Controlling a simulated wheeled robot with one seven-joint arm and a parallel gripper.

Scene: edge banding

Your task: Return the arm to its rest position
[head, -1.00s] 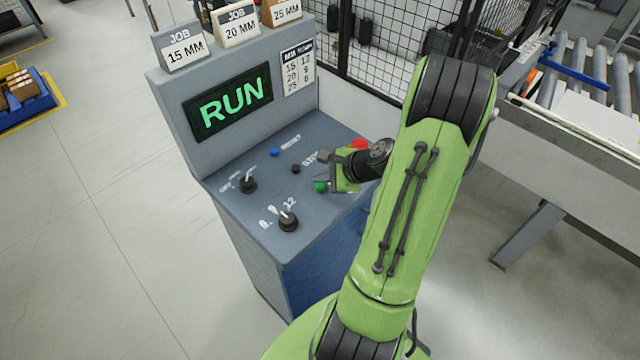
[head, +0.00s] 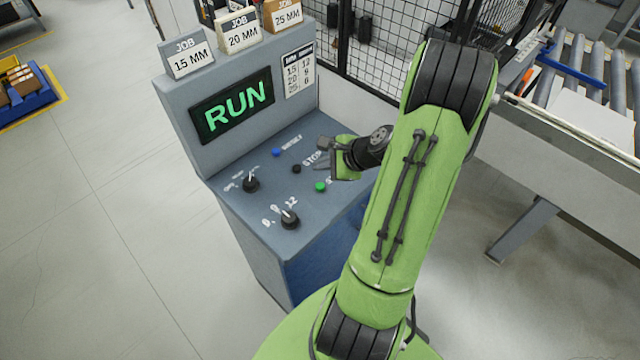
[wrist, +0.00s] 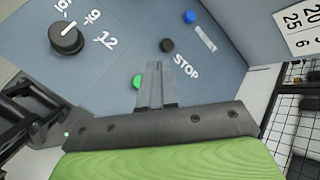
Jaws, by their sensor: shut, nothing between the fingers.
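My gripper (wrist: 156,72) is shut and empty in the wrist view, its fingers pressed together over the panel near the green button (wrist: 138,82). In the head view my gripper (head: 322,163) hangs above the right part of the control panel (head: 235,205), apart from the green button (head: 320,186). My green arm stretches up from the bottom of the head view and bends back down toward the console. It hides the console's right side; the red button does not show now.
The console screen (head: 232,110) reads RUN. Job blocks (head: 187,58) stand on its top. Two black knobs (head: 288,219) stick up from the panel. A mesh fence (head: 385,45) and a roller conveyor (head: 590,90) are behind and right. Open floor (head: 80,240) lies left.

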